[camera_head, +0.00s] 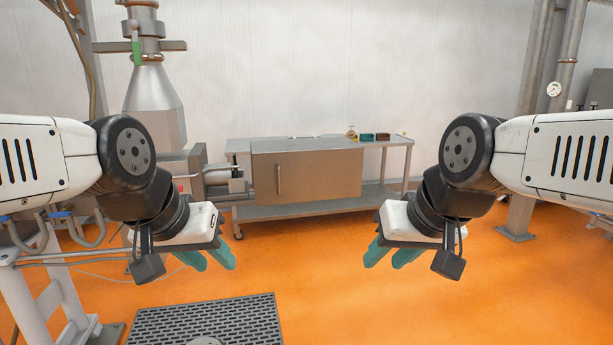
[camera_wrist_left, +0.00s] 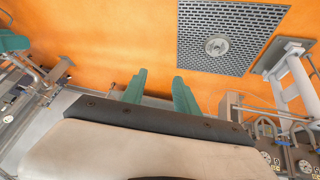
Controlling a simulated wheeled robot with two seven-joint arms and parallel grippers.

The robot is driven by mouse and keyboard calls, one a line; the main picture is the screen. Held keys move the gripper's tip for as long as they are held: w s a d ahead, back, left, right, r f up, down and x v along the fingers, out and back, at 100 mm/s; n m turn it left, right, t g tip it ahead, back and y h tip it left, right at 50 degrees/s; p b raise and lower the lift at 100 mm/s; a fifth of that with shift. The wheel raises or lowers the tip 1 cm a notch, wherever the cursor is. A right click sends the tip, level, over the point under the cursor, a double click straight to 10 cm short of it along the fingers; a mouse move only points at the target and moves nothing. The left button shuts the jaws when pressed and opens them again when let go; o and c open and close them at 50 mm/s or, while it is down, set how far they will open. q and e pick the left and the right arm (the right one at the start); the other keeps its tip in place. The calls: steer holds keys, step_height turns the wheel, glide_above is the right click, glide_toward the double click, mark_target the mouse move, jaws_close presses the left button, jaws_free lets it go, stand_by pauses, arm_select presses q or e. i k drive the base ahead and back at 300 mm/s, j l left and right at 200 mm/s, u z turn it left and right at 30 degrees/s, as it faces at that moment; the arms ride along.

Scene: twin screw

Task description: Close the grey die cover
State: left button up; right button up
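The die cover appears to be the grey metal box-like panel (camera_head: 318,178) in front of the steel table, at the end of the machine. It has a vertical handle (camera_head: 279,180) near its left edge. I cannot tell from here how far open it stands. My left gripper (camera_head: 208,258) is empty, with its teal fingers apart, in front of the cover and well short of it; its fingers also show in the left wrist view (camera_wrist_left: 159,92). My right gripper (camera_head: 392,256) is empty, fingers apart, to the right and well short of the cover.
A steel table (camera_head: 385,143) behind the cover holds small bins (camera_head: 375,137). The machine's barrel (camera_head: 222,181) and hopper (camera_head: 155,100) stand to the left. A dark grated platform (camera_head: 208,322) lies at front centre-left. The orange floor (camera_head: 330,285) is open between me and the table.

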mark_target(287, 171)
steer(key=i+l+z, duration=0.15)
steer(key=i+l, duration=1.7)
steer(key=i, duration=0.15)
